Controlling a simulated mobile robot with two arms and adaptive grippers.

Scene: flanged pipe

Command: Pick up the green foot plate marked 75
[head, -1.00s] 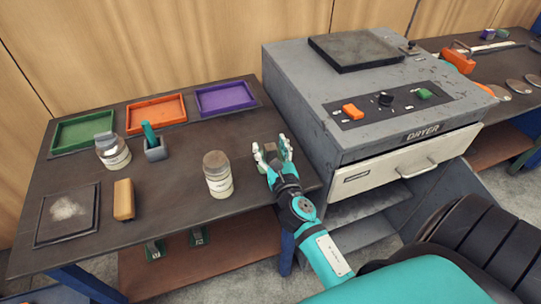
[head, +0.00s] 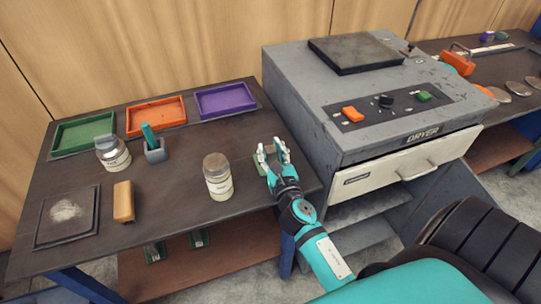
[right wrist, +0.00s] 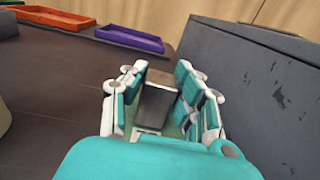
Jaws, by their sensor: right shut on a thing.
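A green foot plate with a dark grey upright block (right wrist: 155,105) stands on the table's right part, close to the dryer. My right gripper (head: 272,156) is shut on the grey block, with a finger on each side. A strip of green base and a pale label show below the block in the right wrist view; I cannot read the number. In the head view the fingers hide most of the plate. My left gripper is not in view.
The grey dryer (head: 365,135) stands right beside my right gripper. A lidded jar (head: 218,178) stands to its left. Green (head: 84,134), orange (head: 155,115) and purple (head: 226,99) trays line the table's back.

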